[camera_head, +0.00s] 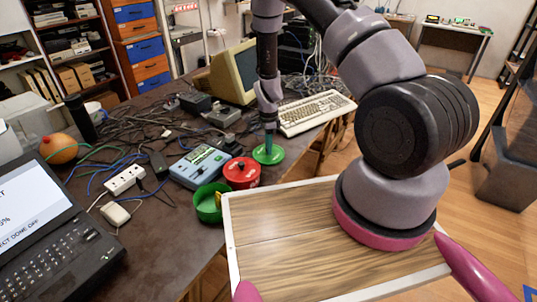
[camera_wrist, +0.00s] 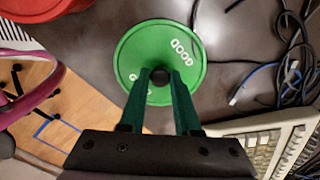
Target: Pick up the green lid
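The green lid (camera_head: 268,154) is a round disc with white lettering. In the head view it is at the right side of the dark table, just behind the red lidded pot, and looks flat and level. The wrist view shows the lid (camera_wrist: 150,45) from above with a small dark knob at its middle. My gripper (camera_head: 269,138) points straight down over it. In the wrist view its two green fingers (camera_wrist: 160,75) stand close on either side of the knob, with almost no gap. I cannot see whether the lid touches the table.
A red pot (camera_head: 241,173) and an open green container (camera_head: 209,204) stand beside the lid. A blue-grey meter (camera_head: 198,166) is to the left. A keyboard (camera_head: 312,112) lies behind right. Cables (camera_head: 130,130) clutter the table. A wood-topped tray (camera_head: 300,245) is in front.

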